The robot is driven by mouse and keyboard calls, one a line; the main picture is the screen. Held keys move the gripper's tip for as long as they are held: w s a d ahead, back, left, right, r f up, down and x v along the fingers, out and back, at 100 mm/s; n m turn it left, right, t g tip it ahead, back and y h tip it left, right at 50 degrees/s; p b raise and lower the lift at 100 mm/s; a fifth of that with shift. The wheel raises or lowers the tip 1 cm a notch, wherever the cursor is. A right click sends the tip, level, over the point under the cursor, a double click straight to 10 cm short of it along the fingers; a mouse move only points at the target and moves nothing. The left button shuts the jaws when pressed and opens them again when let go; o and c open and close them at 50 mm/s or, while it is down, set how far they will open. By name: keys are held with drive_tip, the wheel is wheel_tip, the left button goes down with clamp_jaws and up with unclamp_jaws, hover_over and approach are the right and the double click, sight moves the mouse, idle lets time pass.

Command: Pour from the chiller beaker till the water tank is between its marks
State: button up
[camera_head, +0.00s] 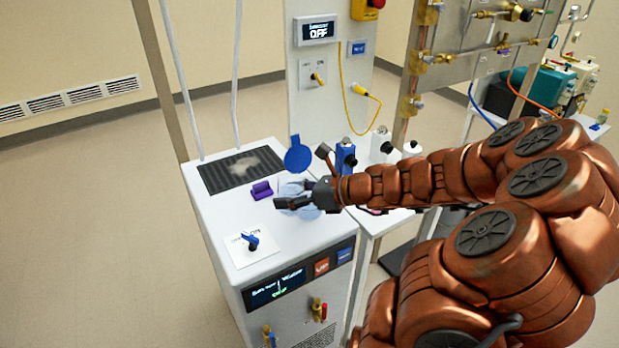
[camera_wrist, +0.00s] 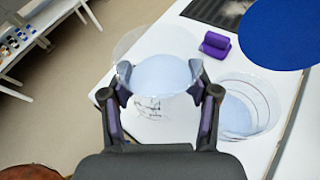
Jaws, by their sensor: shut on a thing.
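My gripper (camera_wrist: 160,88) is shut on the clear chiller beaker (camera_wrist: 156,48), which holds pale blue water. The same gripper (camera_head: 312,198) shows over the white chiller top in the head view. The round, clear water tank (camera_wrist: 268,88) is set in that top, right of the beaker in the wrist view. It has pale blue water low inside and thin reddish mark lines; how the level stands against them is unclear. The blue round lid (camera_head: 298,154) stands open behind the tank. In the head view, gripper, beaker and tank overlap. No falling stream shows.
A purple block (camera_head: 261,190) and a dark grille (camera_head: 240,170) lie on the chiller top (camera_head: 215,215). A blue-handled switch (camera_head: 250,240) is near its front left. Blue and white bottles (camera_head: 346,158) stand right of the tank, close to my arm. Floor at left is clear.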

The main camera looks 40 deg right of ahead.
sight(299, 179)
drive_tip(key=shift+d+r+p, duration=0.15)
drive_tip(key=shift+r+p, duration=0.3)
drive_tip(key=shift+r, duration=0.1)
drive_tip(key=shift+w+d+m, duration=0.1)
drive_tip(key=shift+d+m, duration=0.05)
drive_tip(key=shift+m, duration=0.25)
drive_tip(key=shift+w+d+r+m+y+p, duration=0.15)
drive_tip(key=shift+m+y+p, duration=0.15)
drive_tip(key=shift+y+p, duration=0.35)
drive_tip(key=shift+w+d+r+m+y+p, duration=0.3)
drive_tip(key=shift+d+m+p, duration=0.25)
drive_tip(key=shift+p, duration=0.3)
drive_tip(key=shift+w+d+r+m+y+p, duration=0.15)
drive_tip(key=shift+d+m+y+p, duration=0.3)
drive_tip(key=shift+p, duration=0.35)
drive_tip(key=shift+d+r+m+p, duration=0.2)
drive_tip(key=shift+m+p, duration=0.15)
drive_tip(key=shift+m, duration=0.05)
drive_tip(key=shift+w+d+r+m+y+p, duration=0.15)
drive_tip(key=shift+r+m+y+p, duration=0.25)
drive_tip(key=shift+m+p, duration=0.2)
drive_tip(key=shift+f+m+y, duration=0.3)
drive_tip(key=shift+f+m, duration=0.1)
drive_tip(key=shift+m, duration=0.3)
idle(1.3)
drive_tip(key=shift+r+m, duration=0.25)
drive_tip(key=shift+m, duration=0.15)
idle(1.4)
